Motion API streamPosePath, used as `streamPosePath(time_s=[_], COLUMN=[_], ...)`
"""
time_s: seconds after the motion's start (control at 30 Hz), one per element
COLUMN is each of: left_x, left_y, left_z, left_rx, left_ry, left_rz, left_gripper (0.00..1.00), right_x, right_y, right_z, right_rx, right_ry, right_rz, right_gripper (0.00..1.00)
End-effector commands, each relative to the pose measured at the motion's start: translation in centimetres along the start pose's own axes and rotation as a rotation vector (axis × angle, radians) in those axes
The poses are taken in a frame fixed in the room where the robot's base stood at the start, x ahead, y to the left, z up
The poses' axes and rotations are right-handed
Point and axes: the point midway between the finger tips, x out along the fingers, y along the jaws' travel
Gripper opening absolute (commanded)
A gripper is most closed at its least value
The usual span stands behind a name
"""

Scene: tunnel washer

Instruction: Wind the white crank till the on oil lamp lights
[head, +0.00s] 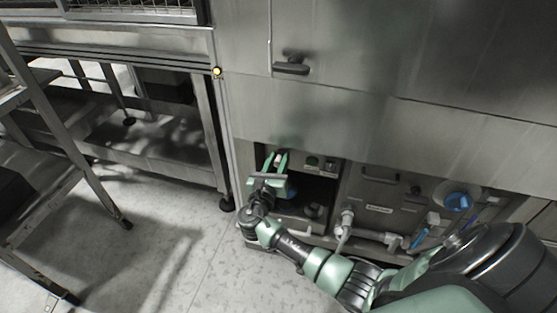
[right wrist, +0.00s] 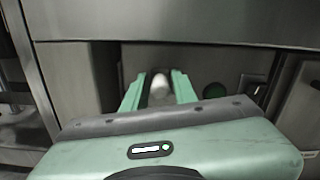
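The white crank shows as a rounded white knob (right wrist: 159,88) between the fingers of my right gripper in the right wrist view. The rest of the crank is hidden. My right gripper (head: 276,158) reaches into the low recess of the steel machine in the head view. In the right wrist view its green fingers (right wrist: 158,76) stand apart, one on each side of the knob, with small gaps showing. A dark green round lamp (head: 312,161) sits on the panel right of the gripper; it looks unlit, and its label is unreadable. My left gripper is not in view.
A panel with a blue round cap (head: 457,201), pipes and a blue-handled valve (head: 420,233) lies right of the recess. A steel table leg (head: 212,145) stands close on the left.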

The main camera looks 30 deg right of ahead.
Motion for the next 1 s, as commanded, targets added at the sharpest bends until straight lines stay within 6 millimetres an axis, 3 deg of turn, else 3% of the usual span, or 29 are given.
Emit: streamPosePath(time_s=[1.0], left_x=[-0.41], left_y=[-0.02], left_z=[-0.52], left_rx=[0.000], left_ry=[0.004], left_rz=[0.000], left_gripper=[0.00], right_x=[-0.11], right_y=[-0.57], right_z=[-0.50], right_rx=[0.106], right_ry=[0.005], right_rz=[-0.003], right_gripper=[0.00])
